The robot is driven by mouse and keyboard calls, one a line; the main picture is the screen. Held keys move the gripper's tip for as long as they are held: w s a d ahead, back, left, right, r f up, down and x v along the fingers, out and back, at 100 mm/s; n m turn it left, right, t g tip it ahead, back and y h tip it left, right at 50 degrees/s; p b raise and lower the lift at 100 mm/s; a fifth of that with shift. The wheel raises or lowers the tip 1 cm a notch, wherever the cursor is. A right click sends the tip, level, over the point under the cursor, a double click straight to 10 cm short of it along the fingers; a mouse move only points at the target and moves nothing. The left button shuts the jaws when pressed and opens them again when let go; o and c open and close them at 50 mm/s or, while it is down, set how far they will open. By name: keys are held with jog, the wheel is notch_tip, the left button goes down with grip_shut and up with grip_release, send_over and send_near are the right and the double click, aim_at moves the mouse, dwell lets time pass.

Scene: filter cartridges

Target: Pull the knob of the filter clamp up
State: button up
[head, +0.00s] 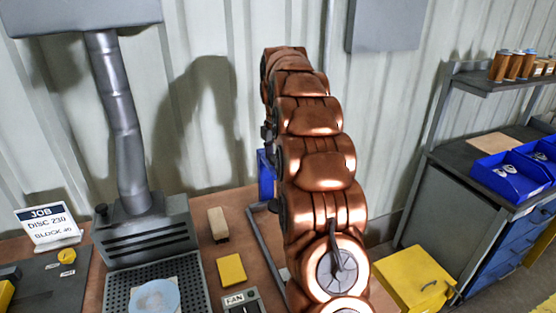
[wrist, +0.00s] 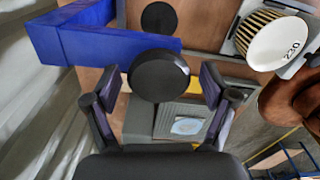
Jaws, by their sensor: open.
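A black round knob (wrist: 159,75), which looks like the filter clamp's knob, shows in the middle of the wrist view. My gripper (wrist: 161,83) is open, with one finger left of the knob and one right of it. Gaps show between the knob and both fingers; I cannot tell how deep it sits between them. The knob's stem and the clamp body below are mostly hidden. A filter cartridge (wrist: 272,44) with a white end marked 230 and a pleated side shows at upper right. In the head view my copper arm hides the gripper and the knob.
In the head view, a perforated plate (head: 120,285) bears a pale blue disc (head: 156,296). A yellow block (head: 231,269) lies beside it.

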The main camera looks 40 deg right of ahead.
jog(key=shift+f, duration=0.2)
grip_shut()
dwell(0.8)
